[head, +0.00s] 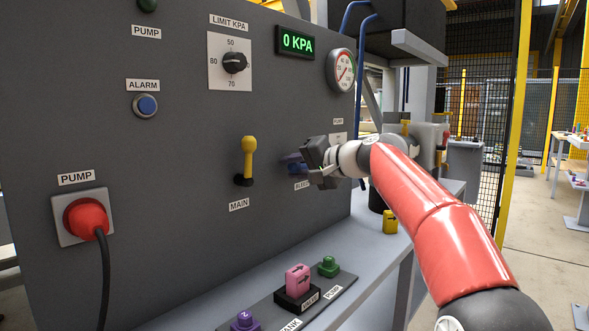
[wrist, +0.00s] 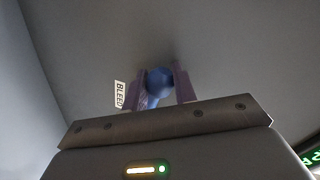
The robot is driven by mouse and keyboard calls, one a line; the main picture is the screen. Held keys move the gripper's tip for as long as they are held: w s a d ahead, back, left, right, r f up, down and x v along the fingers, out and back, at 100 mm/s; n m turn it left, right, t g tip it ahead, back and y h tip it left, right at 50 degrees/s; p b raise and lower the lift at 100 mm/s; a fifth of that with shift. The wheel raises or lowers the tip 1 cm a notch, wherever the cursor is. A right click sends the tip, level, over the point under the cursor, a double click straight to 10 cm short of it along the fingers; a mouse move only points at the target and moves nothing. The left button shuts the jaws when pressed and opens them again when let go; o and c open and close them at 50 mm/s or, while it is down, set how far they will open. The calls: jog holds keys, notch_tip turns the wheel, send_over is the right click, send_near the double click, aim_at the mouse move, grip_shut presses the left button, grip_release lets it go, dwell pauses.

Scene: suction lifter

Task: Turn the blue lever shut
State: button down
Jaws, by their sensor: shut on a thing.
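The blue lever (head: 294,169) is on the grey panel, just above the BLEED label, and my gripper hides much of it in the head view. In the wrist view its round blue knob (wrist: 158,81) sits between my two fingers. My gripper (wrist: 161,78) is shut on the lever, with a finger on each side of the knob. In the head view my gripper (head: 297,162) reaches in from the right, close to the panel. I cannot tell the lever's exact angle.
A yellow MAIN lever (head: 248,160) points up to the left of my gripper. A gauge (head: 341,71) and a display reading 0 KPA (head: 296,42) are above. A red plug (head: 86,218) is at the left. A shelf below holds a pink block (head: 298,279) and coloured knobs.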

jog(key=shift+r, duration=0.1)
jog(key=c, duration=1.4)
grip_release()
jog(key=shift+c, duration=0.2)
jog(key=shift+d, duration=0.1)
jog(key=b+v, duration=0.2)
jog(key=v, duration=0.5)
jog(key=shift+s+d, duration=0.3)
